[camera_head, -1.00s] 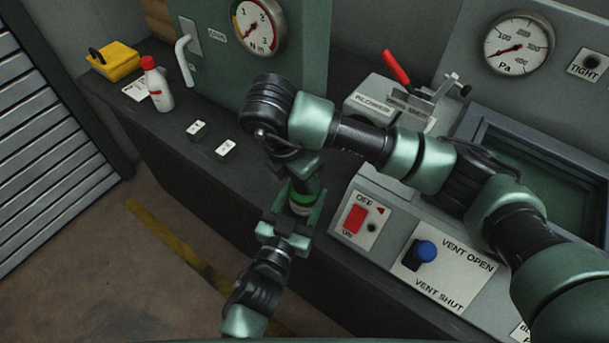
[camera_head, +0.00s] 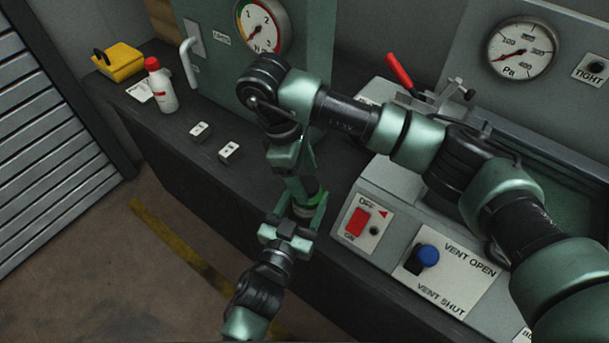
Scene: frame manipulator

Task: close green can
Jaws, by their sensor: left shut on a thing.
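The green can (camera_head: 308,199) shows as a green band with a pale part below, between the fingers of my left gripper (camera_head: 303,208), which is shut on it. My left arm comes in from the bottom. The can is over the front edge of the dark bench, and much of it is hidden by the fingers. My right gripper (camera_head: 300,180) reaches down over the can's top from above. Its fingertips overlap the can in this view, so I cannot tell whether they touch it or are open. I cannot make out a separate lid.
A switch plate (camera_head: 363,224) and a vent panel with a blue knob (camera_head: 428,254) lie right of the grippers. Two small white-topped blocks (camera_head: 229,151), a white bottle (camera_head: 161,88) and a yellow box (camera_head: 119,62) are on the bench.

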